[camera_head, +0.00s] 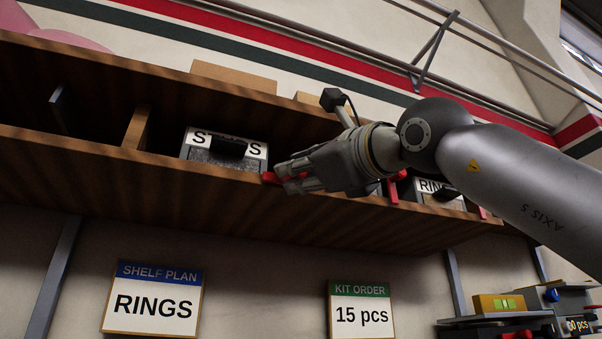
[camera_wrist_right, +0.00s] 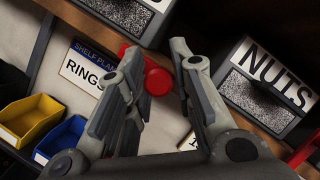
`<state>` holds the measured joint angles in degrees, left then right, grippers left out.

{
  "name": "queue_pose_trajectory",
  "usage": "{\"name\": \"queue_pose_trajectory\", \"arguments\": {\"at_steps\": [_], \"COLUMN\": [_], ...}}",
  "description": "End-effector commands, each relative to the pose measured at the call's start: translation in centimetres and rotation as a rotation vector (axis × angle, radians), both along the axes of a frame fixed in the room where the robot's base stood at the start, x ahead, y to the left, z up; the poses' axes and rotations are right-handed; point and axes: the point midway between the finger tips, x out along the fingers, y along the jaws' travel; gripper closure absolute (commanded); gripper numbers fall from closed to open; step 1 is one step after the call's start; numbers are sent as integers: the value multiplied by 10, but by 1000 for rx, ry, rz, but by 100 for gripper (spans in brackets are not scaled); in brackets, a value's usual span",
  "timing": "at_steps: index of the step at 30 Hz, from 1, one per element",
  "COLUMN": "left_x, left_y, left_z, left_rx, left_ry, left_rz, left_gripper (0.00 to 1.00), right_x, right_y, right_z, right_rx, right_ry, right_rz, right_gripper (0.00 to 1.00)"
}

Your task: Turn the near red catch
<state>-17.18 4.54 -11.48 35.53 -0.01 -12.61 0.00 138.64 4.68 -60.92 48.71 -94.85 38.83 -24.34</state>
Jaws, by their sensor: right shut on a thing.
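My right gripper (camera_head: 288,178) reaches in from the right to the shelf's front edge. Its fingers are shut on a red catch (camera_head: 269,177), which is mostly hidden in the head view. In the right wrist view the red catch (camera_wrist_right: 157,82) shows a round knob and a red arm behind it, against the left finger of my right gripper (camera_wrist_right: 160,70). A second red catch (camera_head: 394,189) shows on the shelf edge, partly behind my wrist. My left gripper is not in view.
The wooden shelf (camera_head: 230,203) holds a bin (camera_head: 205,158) whose label is partly covered by its black handle, and a RINGS bin (camera_head: 460,200). A NUTS bin (camera_wrist_right: 268,85) is close on the right. Signs reading RINGS (camera_head: 153,304) and 15 pcs (camera_head: 362,315) hang below.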

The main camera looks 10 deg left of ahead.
Motion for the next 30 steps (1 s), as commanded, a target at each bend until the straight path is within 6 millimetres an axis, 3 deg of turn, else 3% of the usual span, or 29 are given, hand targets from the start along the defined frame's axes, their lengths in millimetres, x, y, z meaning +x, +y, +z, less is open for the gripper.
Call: {"name": "queue_pose_trajectory", "arguments": {"at_steps": [2,3,7,20,30], "left_x": [0,0,0,-1,0], "left_y": [0,0,0,3,1], "left_z": [0,0,-1,0,0], "left_rx": [0,0,0,3,1], "left_ry": [0,0,0,1,1], "left_rz": [0,0,0,0,0], "left_gripper": [60,60,60,60,60], "right_x": [0,0,0,-2,-26], "right_y": [3,3,3,-3,-33], "right_z": [-4,-4,-4,-2,-14], "right_rx": [-7,-8,-7,-4,-4], "right_ry": [7,8,7,1,1], "right_rz": [3,4,3,0,0], "right_gripper": [100,75,58,58,58]}}
